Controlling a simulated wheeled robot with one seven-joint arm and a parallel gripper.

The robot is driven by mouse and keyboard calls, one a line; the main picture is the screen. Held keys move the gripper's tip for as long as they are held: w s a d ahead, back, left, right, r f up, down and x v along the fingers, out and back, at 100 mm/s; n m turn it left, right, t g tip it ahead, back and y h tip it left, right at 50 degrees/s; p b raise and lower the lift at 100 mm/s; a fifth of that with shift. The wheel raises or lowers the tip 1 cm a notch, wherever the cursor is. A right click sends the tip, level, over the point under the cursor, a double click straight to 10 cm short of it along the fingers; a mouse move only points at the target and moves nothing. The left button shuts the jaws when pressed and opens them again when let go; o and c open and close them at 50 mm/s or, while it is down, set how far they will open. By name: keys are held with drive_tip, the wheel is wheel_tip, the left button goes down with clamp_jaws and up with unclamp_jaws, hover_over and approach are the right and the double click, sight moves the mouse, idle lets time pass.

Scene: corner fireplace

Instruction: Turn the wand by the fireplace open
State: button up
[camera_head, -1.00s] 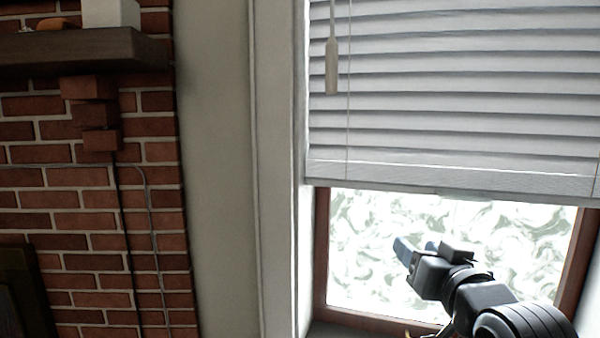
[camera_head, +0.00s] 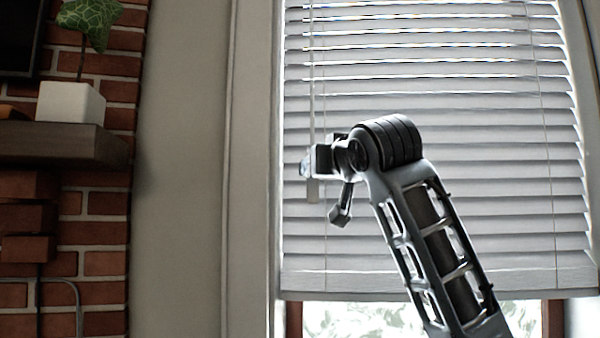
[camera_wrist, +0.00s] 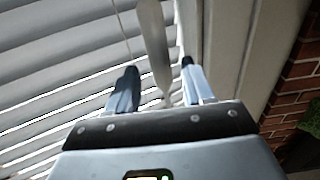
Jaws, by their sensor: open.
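The wand (camera_head: 313,190) is a thin pale rod with a wider flat lower end, hanging at the left side of the white blind (camera_head: 440,220). My gripper (camera_head: 306,166) is up at the wand, in front of the blind, and hides part of the rod. In the wrist view, the two fingers (camera_wrist: 158,68) are apart, and the wand's wide part (camera_wrist: 153,40) shows in the gap between them. I cannot tell whether either finger touches it. The blind's slats show narrow bright gaps, mostly near the top.
The white window frame (camera_head: 250,200) runs close to the left of the wand. Further left are the brick fireplace (camera_head: 100,264) and a wooden mantel (camera_head: 60,145) with a potted plant (camera_head: 70,102). Thin blind cords hang near the wand.

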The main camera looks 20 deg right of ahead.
drive_tip(key=w+p, duration=0.2)
drive_tip(key=w, duration=0.5)
drive_tip(key=c, duration=0.9)
drive_tip(key=shift+c, duration=0.2)
